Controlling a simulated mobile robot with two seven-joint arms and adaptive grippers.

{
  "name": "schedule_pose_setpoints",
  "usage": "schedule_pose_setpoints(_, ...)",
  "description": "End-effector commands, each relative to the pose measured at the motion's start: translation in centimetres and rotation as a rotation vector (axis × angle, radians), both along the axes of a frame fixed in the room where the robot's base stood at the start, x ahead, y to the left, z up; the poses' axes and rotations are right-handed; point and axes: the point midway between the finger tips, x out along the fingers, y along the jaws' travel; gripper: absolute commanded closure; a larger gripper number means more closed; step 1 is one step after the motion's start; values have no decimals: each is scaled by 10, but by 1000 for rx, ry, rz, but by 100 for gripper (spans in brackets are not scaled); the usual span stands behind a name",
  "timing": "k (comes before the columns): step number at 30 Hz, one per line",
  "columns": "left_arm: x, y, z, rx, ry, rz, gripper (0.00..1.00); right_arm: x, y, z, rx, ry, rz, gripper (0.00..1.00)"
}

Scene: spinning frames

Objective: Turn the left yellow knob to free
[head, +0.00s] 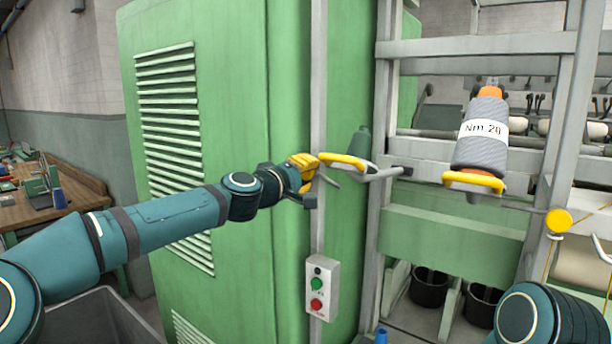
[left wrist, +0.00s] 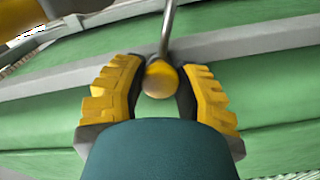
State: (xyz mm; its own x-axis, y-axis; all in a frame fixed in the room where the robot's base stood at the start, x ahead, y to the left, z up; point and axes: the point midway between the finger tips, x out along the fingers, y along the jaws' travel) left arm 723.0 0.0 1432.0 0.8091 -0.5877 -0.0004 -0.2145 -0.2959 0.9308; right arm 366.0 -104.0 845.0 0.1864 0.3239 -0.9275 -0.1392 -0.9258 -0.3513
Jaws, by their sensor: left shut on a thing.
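The left yellow knob (left wrist: 160,80) sits on the end of a thin metal rod in the left wrist view. My left gripper (head: 306,178) is shut on it, with one yellow-padded finger on each side. In the head view the gripper hides this knob at the left end of the spinning frame's holder. The right yellow knob (head: 558,220) is plain to see on its own rod, away from my grippers. My right gripper is out of view; only part of my right arm shows at the bottom right.
A yellow-rimmed holder (head: 345,160) with a dark green cone (head: 361,142) is just right of my left gripper. A grey bobbin (head: 481,135) marked "Nm 20" stands over another yellow holder (head: 473,182). A green cabinet (head: 240,90) and a button box (head: 321,287) are close by.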

Motion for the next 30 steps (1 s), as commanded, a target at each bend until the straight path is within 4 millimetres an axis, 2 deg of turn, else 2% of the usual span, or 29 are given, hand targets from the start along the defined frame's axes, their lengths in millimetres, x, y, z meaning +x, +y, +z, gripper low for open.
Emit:
schedule_pose_setpoints(1, 0, 0, 0, -1, 0, 0, 56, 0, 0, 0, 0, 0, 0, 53)
schedule_pose_setpoints(3, 0, 0, 0, -1, 0, 0, 33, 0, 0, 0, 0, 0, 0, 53)
schedule_pose_setpoints(18, 0, 0, 1, -21, 15, 0, 33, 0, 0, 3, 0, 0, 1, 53)
schedule_pose_setpoints(30, 0, 0, 2, -290, 211, -1, 33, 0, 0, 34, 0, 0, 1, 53)
